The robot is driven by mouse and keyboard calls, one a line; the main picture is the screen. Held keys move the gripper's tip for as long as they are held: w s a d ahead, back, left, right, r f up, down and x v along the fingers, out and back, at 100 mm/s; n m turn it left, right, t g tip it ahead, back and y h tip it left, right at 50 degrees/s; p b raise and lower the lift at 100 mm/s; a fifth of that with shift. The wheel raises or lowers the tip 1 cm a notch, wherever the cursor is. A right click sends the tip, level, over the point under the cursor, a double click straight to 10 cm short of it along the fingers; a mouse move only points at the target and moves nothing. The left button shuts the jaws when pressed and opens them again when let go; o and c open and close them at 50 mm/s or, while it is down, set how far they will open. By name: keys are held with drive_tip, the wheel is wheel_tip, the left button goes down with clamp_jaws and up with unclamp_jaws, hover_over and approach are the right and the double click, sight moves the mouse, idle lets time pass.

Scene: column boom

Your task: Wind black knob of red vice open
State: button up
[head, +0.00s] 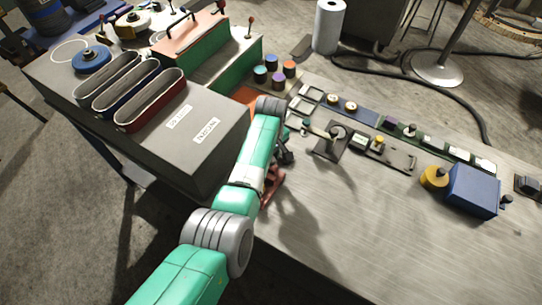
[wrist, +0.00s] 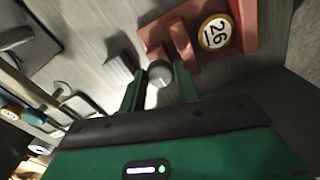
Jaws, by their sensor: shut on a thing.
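The red vice (wrist: 243,15) is at the top right of the wrist view, with a round "26" label on it and its raised red jaws towards the left. A part of the vice (head: 271,187) shows in the head view beside my arm, mostly hidden by it. My gripper (wrist: 157,72) is at the vice's near side, with one finger on each side of a round knob (wrist: 159,86). The knob looks grey in this light, and the gripper is shut on it. In the head view my gripper (head: 284,152) is partly hidden behind my wrist.
A large grey box (head: 190,150) stands close on the left of my arm. Switches and a lever plate (head: 331,141) lie behind on the bench. A blue block (head: 473,191) is at the right. The front right bench top is clear.

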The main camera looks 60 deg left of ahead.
drive_tip(key=o, duration=1)
drive_tip(key=shift+c, duration=0.2)
wheel_tip(320, 180, up, 8)
drive_tip(key=shift+f+p, duration=0.1)
drive_tip(key=shift+p, duration=0.8)
